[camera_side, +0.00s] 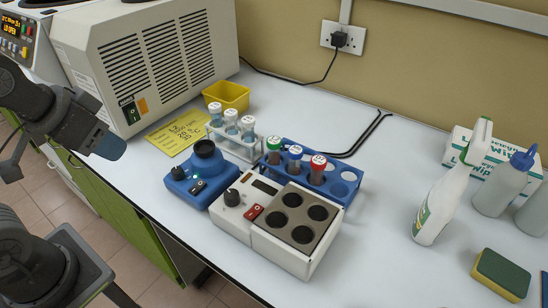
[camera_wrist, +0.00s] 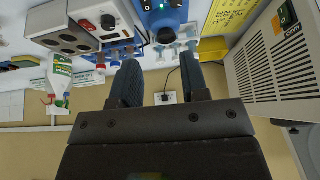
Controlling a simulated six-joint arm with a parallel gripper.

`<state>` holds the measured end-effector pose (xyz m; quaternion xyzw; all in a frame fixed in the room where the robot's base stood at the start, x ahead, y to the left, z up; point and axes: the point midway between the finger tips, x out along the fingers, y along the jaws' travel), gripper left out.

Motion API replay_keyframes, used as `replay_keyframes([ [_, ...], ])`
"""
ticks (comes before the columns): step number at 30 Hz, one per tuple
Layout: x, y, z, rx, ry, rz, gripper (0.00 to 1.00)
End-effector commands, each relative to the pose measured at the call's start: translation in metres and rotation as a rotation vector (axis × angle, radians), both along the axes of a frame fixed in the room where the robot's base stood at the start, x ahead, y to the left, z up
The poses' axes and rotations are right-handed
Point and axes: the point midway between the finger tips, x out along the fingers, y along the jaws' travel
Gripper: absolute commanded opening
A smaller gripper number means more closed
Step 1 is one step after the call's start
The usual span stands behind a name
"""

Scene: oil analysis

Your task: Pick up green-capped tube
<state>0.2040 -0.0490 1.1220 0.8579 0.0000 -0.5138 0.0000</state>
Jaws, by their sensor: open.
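The green-capped tube (camera_side: 273,145) stands upright in the blue rack (camera_side: 346,190) in the side view, at the left end of a row with a dark-blue-capped tube (camera_side: 295,156) and a red-capped tube (camera_side: 318,167). My gripper (camera_side: 110,146) is at the left of the side view, well away from the rack, above the table's left edge. In the wrist view, my gripper (camera_wrist: 161,78) shows two blue fingers apart with nothing between them. The blue rack is partly hidden there, and I cannot make out the green cap.
A white heating block (camera_side: 297,218) stands in front of the rack, with a blue mixer (camera_side: 204,170) to its left. A white rack (camera_side: 236,147) of white-capped tubes stands behind the mixer. A yellow bin (camera_side: 227,94) and large machine (camera_side: 140,60) are beyond. Bottles (camera_side: 448,195) stand right.

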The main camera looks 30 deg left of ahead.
Motion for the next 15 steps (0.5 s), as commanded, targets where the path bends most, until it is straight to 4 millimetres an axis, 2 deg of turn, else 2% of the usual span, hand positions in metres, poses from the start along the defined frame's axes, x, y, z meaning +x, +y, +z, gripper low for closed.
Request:
replay_keyframes([
  [1, 0.0, 0.0, 0.0, 0.0, 0.0, 0.0, 0.46],
  [7, 0.0, 0.0, 0.0, 0.0, 0.0, 0.0, 0.65],
  [15, 0.0027, -0.0005, 0.0024, 0.005, 0.004, -0.011, 0.65],
])
